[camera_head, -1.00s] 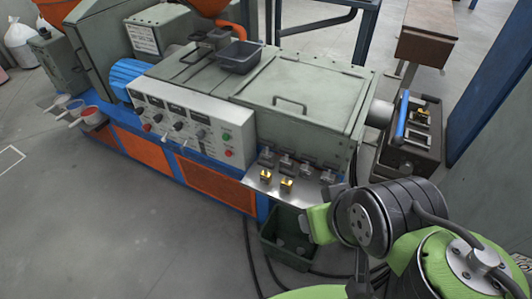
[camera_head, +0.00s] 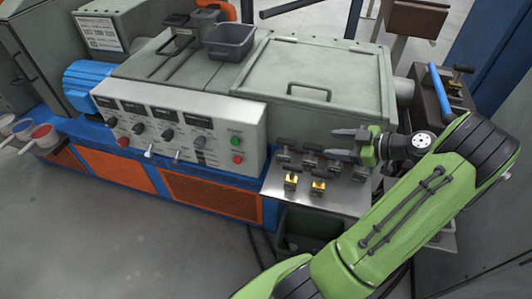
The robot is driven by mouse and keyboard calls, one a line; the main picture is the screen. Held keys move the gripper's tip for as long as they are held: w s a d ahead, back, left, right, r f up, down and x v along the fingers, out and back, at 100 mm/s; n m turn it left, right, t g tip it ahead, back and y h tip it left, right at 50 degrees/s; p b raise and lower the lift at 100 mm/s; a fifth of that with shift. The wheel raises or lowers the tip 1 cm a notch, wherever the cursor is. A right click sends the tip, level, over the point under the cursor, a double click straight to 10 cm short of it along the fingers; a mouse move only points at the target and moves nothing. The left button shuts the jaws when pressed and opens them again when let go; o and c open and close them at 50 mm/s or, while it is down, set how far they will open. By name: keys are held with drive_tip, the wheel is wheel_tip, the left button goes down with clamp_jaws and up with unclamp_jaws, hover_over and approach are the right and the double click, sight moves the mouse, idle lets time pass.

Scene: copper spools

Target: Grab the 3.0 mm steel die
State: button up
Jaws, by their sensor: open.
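A metal shelf (camera_head: 343,204) on the front of the machine carries a row of grey steel dies, among them one at the left end (camera_head: 283,154) and one beside it (camera_head: 309,160). Two gold-coloured dies, a left one (camera_head: 290,182) and a right one (camera_head: 318,187), stand in front of that row. No size marks are legible, so I cannot tell which die is the 3.0 mm one. My gripper (camera_head: 334,144) is open and empty, its fingers pointing left above the right part of the steel row. It partly covers the dies there.
The control panel (camera_head: 180,133) with knobs stands left of the shelf. The machine's grey lid with a handle (camera_head: 310,88) lies behind it. A dark tray (camera_head: 229,42) sits on top. A dark green bin (camera_head: 300,232) is below the shelf.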

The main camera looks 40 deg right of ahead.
sight(292, 142)
drive_tip(key=b+x, duration=0.3)
drive_tip(key=x, duration=1.2)
drive_tip(key=shift+s+a+f+b, duration=0.1)
drive_tip(key=shift+a+f+b, duration=0.05)
drive_tip(key=shift+f+b, duration=0.15)
drive_tip(key=shift+r, duration=0.15)
clamp_jaws()
idle(0.3)
